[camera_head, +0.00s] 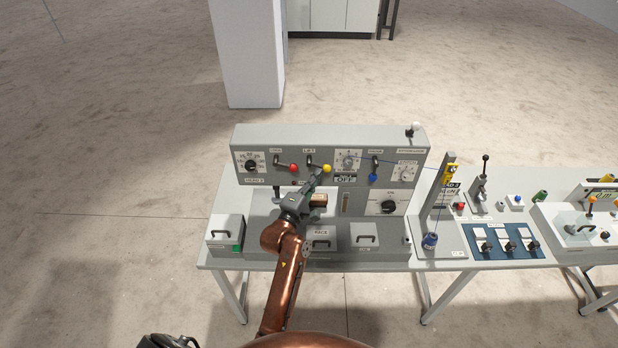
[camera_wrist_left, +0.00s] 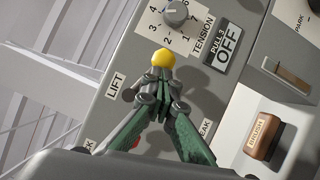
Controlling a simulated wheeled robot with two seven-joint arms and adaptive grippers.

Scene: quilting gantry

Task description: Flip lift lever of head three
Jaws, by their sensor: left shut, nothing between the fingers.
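The lift lever has a yellow ball knob (camera_head: 327,168) and sits on the grey upright panel, beside the LIFT label (camera_wrist_left: 115,85). The knob also shows in the wrist view (camera_wrist_left: 163,58). My left gripper (camera_head: 317,178) is shut with nothing between its fingers. Its fingertips (camera_wrist_left: 163,77) are right at the yellow knob, and I cannot tell whether they touch it. The lever's shaft is partly hidden by the fingers in the wrist view.
A red-knobbed lever (camera_head: 293,168) stands left of the lift lever and a blue-knobbed one (camera_head: 373,178) to the right. The tension dial (camera_wrist_left: 175,12) and PULL 3 OFF sign (camera_wrist_left: 224,47) are close by. A wooden brush (camera_wrist_left: 263,136) lies below the panel.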

